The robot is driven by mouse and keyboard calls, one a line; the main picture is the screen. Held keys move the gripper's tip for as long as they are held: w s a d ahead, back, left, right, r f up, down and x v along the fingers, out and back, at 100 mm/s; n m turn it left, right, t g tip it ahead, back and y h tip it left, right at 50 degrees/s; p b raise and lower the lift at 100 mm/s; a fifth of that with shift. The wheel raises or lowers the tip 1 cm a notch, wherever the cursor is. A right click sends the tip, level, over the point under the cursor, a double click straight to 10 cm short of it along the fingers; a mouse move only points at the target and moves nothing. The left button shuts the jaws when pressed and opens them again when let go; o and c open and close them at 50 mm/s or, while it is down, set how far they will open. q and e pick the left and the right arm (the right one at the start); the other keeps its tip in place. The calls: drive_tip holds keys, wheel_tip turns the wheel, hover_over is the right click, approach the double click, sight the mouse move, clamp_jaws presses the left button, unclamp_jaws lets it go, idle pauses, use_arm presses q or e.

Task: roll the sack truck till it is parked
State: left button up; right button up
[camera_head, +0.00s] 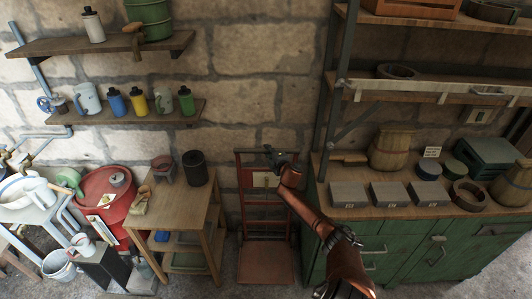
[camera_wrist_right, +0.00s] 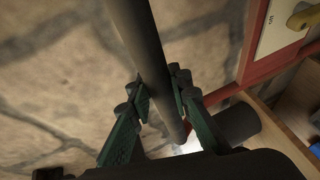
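The sack truck (camera_head: 242,194) has a red frame, a dark handle bar across its top and a flat reddish plate (camera_head: 265,264) on the floor. It stands upright against the stone wall, between the wooden side table and the green cabinet. My right gripper (camera_head: 275,156) is at the handle bar. In the right wrist view the dark bar (camera_wrist_right: 147,50) runs between the two fingers of my right gripper (camera_wrist_right: 160,92), which sit close against it on both sides. My right forearm hides part of the truck's right side. My left gripper is not in view.
The wooden side table (camera_head: 190,215) with a black canister (camera_head: 195,168) stands close on the left. The green cabinet (camera_head: 410,245) stands close on the right. A red drum (camera_head: 95,190) and a bucket (camera_head: 58,264) are farther left. Little floor shows beside the truck.

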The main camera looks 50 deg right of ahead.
drive_tip(key=o, duration=0.5)
drive_tip(key=shift+w+d, duration=0.15)
drive_tip(key=shift+d, duration=0.3)
drive_tip(key=shift+a+r, duration=0.1)
drive_tip(key=shift+a, duration=0.1)
drive_tip(key=shift+s, duration=0.3)
drive_tip(key=v, duration=1.1)
drive_tip(key=shift+s+a, duration=0.2)
drive_tip(key=shift+a, duration=0.05)
drive_tip(key=shift+r, duration=0.1)
